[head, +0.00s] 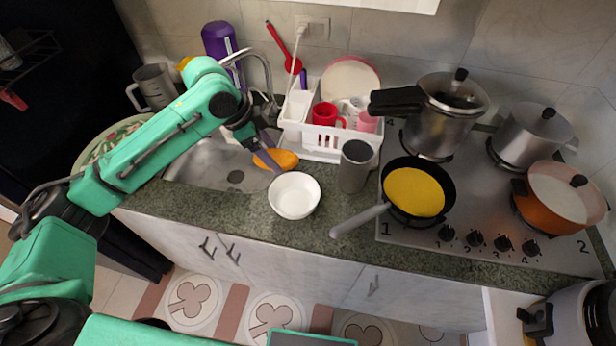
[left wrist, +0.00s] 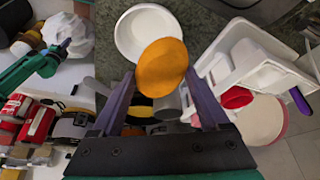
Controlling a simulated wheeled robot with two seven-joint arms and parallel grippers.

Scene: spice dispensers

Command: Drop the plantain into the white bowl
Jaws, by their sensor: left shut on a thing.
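The plantain (head: 277,158) is an orange-yellow, rounded piece just behind and left of the white bowl in the head view. My left gripper (head: 267,160) is shut on it. In the left wrist view the plantain (left wrist: 163,66) sits between the two dark fingers (left wrist: 160,85) and overlaps the bowl's rim in the picture. The white bowl (head: 294,196) stands upright on the counter beside the sink and looks empty; it also shows in the left wrist view (left wrist: 130,34). The plantain's height above the counter is hard to tell.
A white dish rack (head: 325,142) with a red cup (head: 325,114) stands behind the bowl. A grey cup (head: 355,166) is right of the bowl. The sink (head: 205,165) lies left. A pan (head: 415,192) with its handle sticking out sits on the stove.

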